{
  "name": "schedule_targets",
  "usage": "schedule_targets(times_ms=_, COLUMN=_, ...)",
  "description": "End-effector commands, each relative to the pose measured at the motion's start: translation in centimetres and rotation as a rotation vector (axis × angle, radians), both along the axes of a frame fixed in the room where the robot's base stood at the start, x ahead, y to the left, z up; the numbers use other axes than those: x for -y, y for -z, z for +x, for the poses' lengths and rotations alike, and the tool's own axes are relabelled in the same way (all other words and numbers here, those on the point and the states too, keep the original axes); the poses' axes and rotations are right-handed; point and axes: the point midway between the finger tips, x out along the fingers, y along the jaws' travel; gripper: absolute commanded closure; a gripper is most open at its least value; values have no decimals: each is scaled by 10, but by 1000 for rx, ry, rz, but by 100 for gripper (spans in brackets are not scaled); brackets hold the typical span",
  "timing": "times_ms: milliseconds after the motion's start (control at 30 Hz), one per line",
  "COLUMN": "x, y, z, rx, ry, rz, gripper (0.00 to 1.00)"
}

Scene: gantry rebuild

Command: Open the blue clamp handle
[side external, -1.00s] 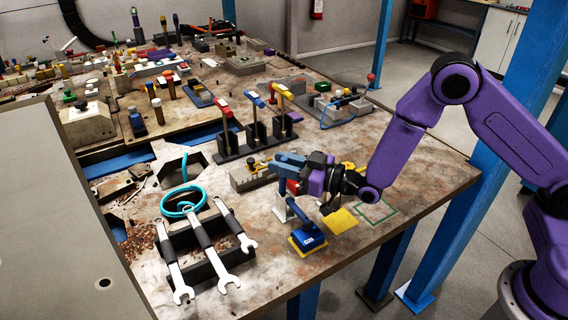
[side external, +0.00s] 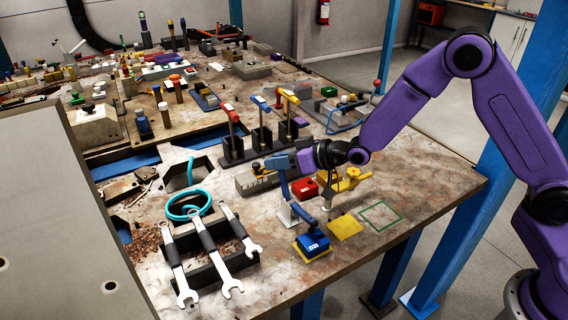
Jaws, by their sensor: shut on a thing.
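A blue clamp handle (side external: 283,185) stands nearly upright above a small white plate (side external: 294,214) near the front of the bench. My gripper (side external: 280,162) points left at the handle's upper end and is shut on it. The finger contact is small and partly hidden, as the fingers and handle are similar in colour. A blue block (side external: 312,244) on a yellow pad stands in front of the clamp.
A red block (side external: 305,187) and a yellow clamp (side external: 345,181) are close to my gripper. A rack (side external: 262,142) with red, blue and yellow handles stands behind it. Wrenches (side external: 206,250) lie at left. A yellow square (side external: 345,227) and green outline (side external: 381,217) are bare.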

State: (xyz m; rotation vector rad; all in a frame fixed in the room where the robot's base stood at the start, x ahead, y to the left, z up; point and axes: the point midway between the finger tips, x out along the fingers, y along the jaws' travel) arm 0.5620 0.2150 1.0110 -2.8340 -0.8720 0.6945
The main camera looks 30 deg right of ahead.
Motion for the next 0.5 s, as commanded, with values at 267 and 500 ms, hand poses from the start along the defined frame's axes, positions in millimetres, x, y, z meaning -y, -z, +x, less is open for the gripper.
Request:
schedule_targets(times_ms=267, x=0, y=7, z=14, rx=-151, ry=0, rz=-2, gripper=100)
schedule_targets(times_ms=500, x=0, y=13, z=22, rx=-249, ry=1, rz=-3, gripper=100)
